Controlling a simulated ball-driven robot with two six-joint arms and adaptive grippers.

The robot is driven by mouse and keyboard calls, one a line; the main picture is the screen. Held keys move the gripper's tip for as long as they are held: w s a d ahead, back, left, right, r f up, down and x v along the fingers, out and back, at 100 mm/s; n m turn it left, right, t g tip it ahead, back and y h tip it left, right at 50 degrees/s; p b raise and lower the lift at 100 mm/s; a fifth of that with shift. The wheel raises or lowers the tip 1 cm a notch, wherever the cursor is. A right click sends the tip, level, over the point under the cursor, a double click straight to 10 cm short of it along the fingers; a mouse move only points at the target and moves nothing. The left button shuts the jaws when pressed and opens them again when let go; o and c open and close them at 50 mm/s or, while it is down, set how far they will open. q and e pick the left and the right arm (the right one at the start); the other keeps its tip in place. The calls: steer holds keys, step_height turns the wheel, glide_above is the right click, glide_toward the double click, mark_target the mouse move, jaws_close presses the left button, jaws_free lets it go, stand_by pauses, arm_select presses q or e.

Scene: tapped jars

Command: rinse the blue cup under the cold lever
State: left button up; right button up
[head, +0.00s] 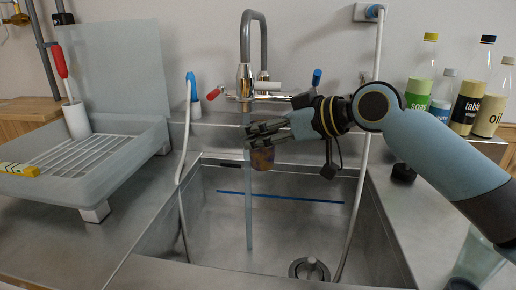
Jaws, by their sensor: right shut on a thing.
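The tap (245,75) stands behind the sink, with a red-tipped lever (213,94) on the left and the blue-tipped cold lever (317,78) on the right, its tip pointing up. A pale stream of water (249,215) runs down into the sink. My right gripper (268,133) reaches in from the right and is shut on a small cup (263,160), mostly hidden by the fingers. Its visible part looks brownish with a bluish tint. It is at or just beside the stream; I cannot tell whether water hits it. My left gripper is not in view.
The steel sink (300,235) has a drain plug (311,270) and a blue line on its back wall. A drying rack (80,165) with a brush (66,90) stands left. Several bottles (468,100) stand back right. A pale hose hangs at each side of the tap.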

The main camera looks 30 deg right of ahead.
steer(key=shift+a, duration=0.15)
steer(key=shift+a, duration=0.45)
steer(key=shift+d, duration=0.2)
steer(key=shift+d, duration=0.45)
steer(key=shift+a, duration=0.15)
steer(key=shift+s+a+p, duration=0.1)
steer(key=shift+a+p, duration=0.3)
steer(key=shift+a, duration=0.1)
steer(key=shift+s, duration=0.1)
steer(key=s+d+p, duration=0.1)
steer(key=s+p, duration=0.2)
steer(key=s, duration=0.4)
steer(key=shift+s+d+p, duration=0.15)
steer(key=shift+s+p, duration=0.2)
